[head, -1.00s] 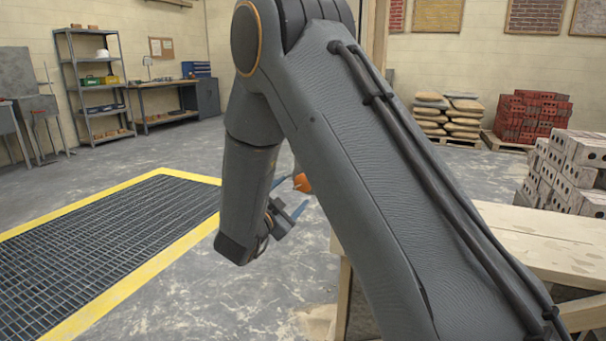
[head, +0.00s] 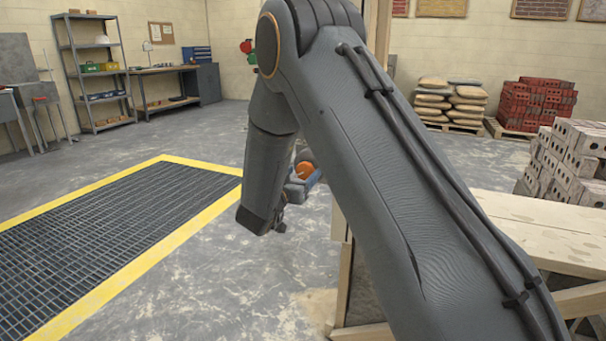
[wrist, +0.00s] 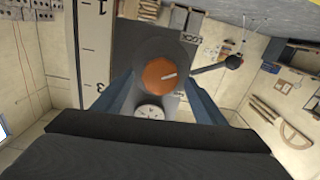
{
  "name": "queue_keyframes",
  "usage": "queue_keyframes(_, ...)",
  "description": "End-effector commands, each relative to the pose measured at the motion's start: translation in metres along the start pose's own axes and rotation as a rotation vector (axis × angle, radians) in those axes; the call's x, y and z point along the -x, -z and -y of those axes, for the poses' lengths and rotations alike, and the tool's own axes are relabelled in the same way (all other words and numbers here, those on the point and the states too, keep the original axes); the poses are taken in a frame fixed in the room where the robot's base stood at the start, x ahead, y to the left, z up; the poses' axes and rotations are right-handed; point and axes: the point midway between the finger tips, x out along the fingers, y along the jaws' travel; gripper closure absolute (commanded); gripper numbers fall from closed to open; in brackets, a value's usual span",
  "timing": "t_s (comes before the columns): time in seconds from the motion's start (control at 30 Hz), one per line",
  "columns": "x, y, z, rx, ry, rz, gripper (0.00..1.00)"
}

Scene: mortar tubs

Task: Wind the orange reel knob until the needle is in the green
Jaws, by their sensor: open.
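The orange reel knob (wrist: 160,74) shows in the wrist view, round, with a white mark pointing to the right. It sits on a dark round base (wrist: 165,50). In the head view the knob (head: 304,170) shows past my arm. My gripper (wrist: 160,92) is open, with one blue-grey finger on each side of the knob. I cannot tell whether the fingers touch it. In the head view the gripper (head: 301,184) is partly hidden by my arm. A white round dial (wrist: 151,112) lies just below the knob in the wrist view; its needle and any green part are too small to make out.
A dark lever with a ball end (wrist: 233,61) sticks out right of the knob. A numbered scale board (wrist: 95,50) stands to the left. In the head view a wooden bench (head: 540,230) stands right and a yellow-edged floor grate (head: 110,240) left.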

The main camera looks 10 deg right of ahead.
Motion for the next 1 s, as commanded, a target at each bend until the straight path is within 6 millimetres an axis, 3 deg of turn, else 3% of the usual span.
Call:
queue_keyframes(0.17, -0.0136, -0.0006, -0.0001, 0.0, 0.001, 0.001, 0.35)
queue_keyframes(0.43, -0.0152, 0.0, 0.0002, -0.001, 0.001, 0.0, 0.35)
queue_keyframes(0.47, -0.0152, 0.0, 0.0002, -0.001, 0.001, 0.0, 0.37)
queue_keyframes(0.7, -0.015, 0.0, 0.0002, -0.001, 0.001, 0.0, 0.76)
queue_keyframes(1.0, -0.0149, 0.0001, 0.0001, -0.036, 0.001, 0.0, 0.76)
